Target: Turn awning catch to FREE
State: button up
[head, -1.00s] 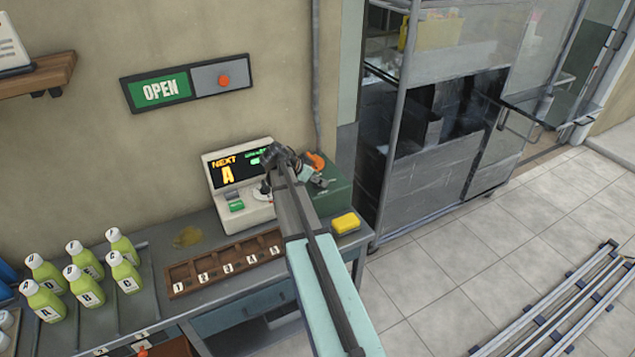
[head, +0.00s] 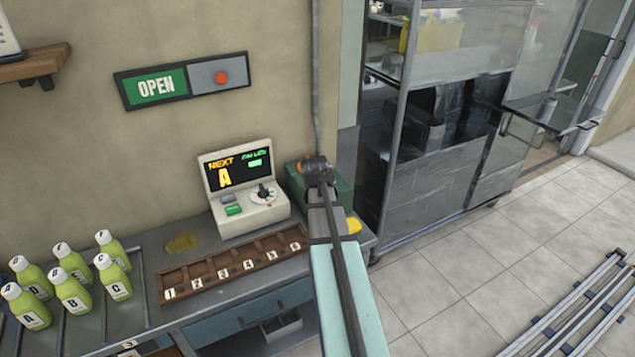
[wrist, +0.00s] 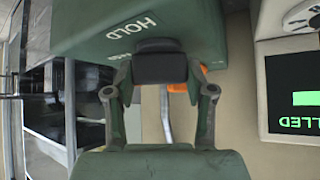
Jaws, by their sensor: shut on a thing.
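The awning catch is a green box (head: 341,187) with an orange handle (head: 301,166), at the right end of the counter against the wall. My gripper (head: 319,168) is at the box and hides much of it. In the wrist view, the green box (wrist: 195,30) carries the word HOLD, and a second label is mostly hidden. My gripper (wrist: 160,66) is shut on the orange handle (wrist: 178,88), which shows only in small parts beside and behind the dark fingertips. I cannot tell which label the handle points to.
A cream console (head: 247,212) with a lit screen and a knob stands just left of the box. A numbered wooden rack (head: 232,262) lies in front of it. A yellow block (head: 354,225) lies at the counter's right end. Green bottles (head: 72,292) stand at left.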

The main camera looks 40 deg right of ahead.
jog(key=n+t+y+b, duration=0.1)
jog(key=n+y, duration=0.1)
jog(key=n, duration=0.1)
jog(key=shift+d+f+n, duration=0.1)
jog(key=shift+n, duration=0.2)
jog(key=shift+n+t+y+b, duration=0.5)
jog(key=shift+n+y+b, duration=0.3)
jog(key=shift+n+y, duration=0.35)
jog(key=shift+n, duration=0.25)
jog(key=o, duration=1.2)
jog(key=shift+c, duration=0.2)
jog(key=v, duration=1.2)
